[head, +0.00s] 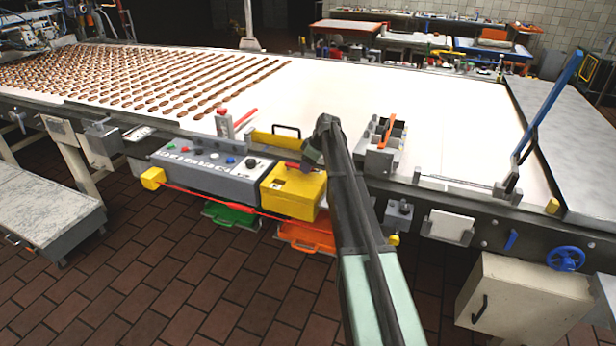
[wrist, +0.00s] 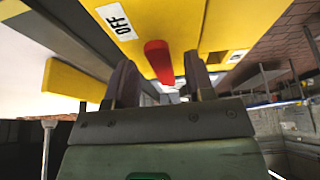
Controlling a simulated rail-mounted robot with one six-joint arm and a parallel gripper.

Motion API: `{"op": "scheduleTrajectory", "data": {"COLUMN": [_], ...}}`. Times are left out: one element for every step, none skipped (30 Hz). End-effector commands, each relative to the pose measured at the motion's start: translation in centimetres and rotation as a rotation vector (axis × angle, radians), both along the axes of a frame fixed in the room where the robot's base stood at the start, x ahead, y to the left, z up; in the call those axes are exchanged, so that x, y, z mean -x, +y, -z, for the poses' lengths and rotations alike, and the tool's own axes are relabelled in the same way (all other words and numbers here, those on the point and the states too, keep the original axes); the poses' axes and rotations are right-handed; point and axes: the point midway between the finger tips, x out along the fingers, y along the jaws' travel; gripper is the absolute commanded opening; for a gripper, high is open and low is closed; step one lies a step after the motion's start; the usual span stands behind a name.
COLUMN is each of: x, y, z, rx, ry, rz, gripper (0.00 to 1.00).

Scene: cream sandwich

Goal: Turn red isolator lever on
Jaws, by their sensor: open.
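The red isolator lever (wrist: 158,60) is on the yellow isolator box (wrist: 215,25), which has a white OFF label (wrist: 118,22) to the lever's left in the wrist view. In the head view the yellow box (head: 293,192) stands at the conveyor's front edge, and a small part of the lever (head: 292,165) shows on its top. My gripper (wrist: 160,63) is open, its two dark fingers to either side of the lever in the wrist view. I cannot tell whether they touch it. In the head view my gripper (head: 311,156) is at the box's upper right and partly hidden by my arm.
A grey control panel (head: 205,163) with buttons adjoins the box on the left. A red cord (head: 215,200) runs in front from a yellow block (head: 153,178). A yellow bar (head: 283,142) stands behind the box. A grey fixture (head: 380,160) with an orange handle is right of my arm.

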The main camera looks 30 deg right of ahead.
Motion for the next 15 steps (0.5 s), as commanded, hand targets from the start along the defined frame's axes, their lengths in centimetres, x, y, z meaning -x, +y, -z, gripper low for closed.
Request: {"op": "scheduleTrajectory", "data": {"x": [-0.12,-0.12,-0.14,-0.13,-0.13,-0.13,-0.12,-0.12,-0.12,-0.12,-0.12,-0.12,-0.12,-0.12,-0.12], "y": [0.08,0.11,0.14,0.14,0.13,0.13,0.14,0.14,0.13,0.13,0.13,0.13,0.13,0.13,0.14], "z": [0.58,0.54,0.44,0.35,0.29,0.26,0.25,0.25,0.24,0.24,0.24,0.24,0.24,0.24,0.25], "rx": [0.000,0.000,0.000,0.000,0.000,0.000,0.000,0.000,0.000,0.000,0.000,0.000,0.000,0.000,0.000], "ry": [0.000,0.000,0.000,0.000,0.000,0.000,0.000,0.000,0.000,0.000,0.000,0.000,0.000,0.000,0.000], "rz": [0.000,0.000,0.000,0.000,0.000,0.000,0.000,0.000,0.000,0.000,0.000,0.000,0.000,0.000,0.000], "gripper": [0.49,0.49,0.49,0.49,0.49,0.49,0.49,0.47,0.41,0.37,0.32,0.26,0.21,0.17,0.11]}}
